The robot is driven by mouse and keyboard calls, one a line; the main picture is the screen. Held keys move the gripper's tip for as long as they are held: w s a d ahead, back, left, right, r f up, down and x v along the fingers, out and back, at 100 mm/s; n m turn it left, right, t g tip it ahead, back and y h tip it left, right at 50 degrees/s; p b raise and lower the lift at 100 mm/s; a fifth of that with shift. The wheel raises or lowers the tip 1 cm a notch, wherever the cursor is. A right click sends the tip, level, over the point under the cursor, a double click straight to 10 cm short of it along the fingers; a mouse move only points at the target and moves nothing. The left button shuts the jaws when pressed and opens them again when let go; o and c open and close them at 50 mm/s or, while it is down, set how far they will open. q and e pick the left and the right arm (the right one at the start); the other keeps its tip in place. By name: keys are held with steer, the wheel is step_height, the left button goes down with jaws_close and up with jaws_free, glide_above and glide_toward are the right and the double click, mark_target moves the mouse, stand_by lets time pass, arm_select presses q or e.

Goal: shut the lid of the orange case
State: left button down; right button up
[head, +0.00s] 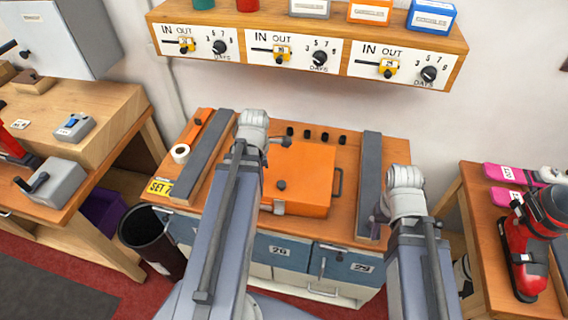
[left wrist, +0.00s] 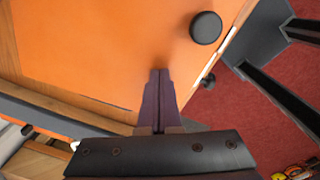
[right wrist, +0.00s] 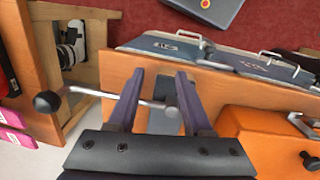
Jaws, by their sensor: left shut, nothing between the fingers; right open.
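In the left wrist view the orange surface (left wrist: 90,50) fills much of the picture. My left gripper (left wrist: 160,72) is shut and empty over it, left of and below the black knob (left wrist: 205,27). My right gripper (right wrist: 162,78) is open over the bench's right side, apart from the case (right wrist: 270,145); it also shows in the head view (head: 379,216).
Grey bars (head: 370,165) flank the case on the bench. A metal rod with a black ball end (right wrist: 48,102) crosses the right wrist view between the open fingers. A wooden shelf (head: 300,50) hangs behind. Side tables stand left and right (head: 480,235).

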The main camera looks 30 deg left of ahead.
arm_select(q)
steer(key=shift+s+d+f, duration=0.5)
steer(key=shift+s+f, duration=0.2)
steer(key=shift+s, duration=0.05)
arm_select(e)
steer(key=shift+f, duration=0.75)
arm_select(q)
steer(key=shift+r, duration=0.1)
arm_select(e)
steer(key=shift+r, duration=0.1)
arm_select(q)
steer(key=shift+w+a+r+p, duration=0.15)
steer(key=shift+w+r+p, duration=0.1)
steer(key=shift+r+p, duration=0.65)
steer(key=r+p, duration=0.6)
steer(key=shift+w+a+p, duration=0.3)
steer(key=shift+w+p, duration=0.05)
steer(key=shift+w, duration=0.05)
steer(key=shift+f, duration=0.1)
arm_select(e)
step_height(320, 180, up, 8)
steer(key=shift+w+a, duration=0.25)
steer(key=shift+w, duration=0.15)
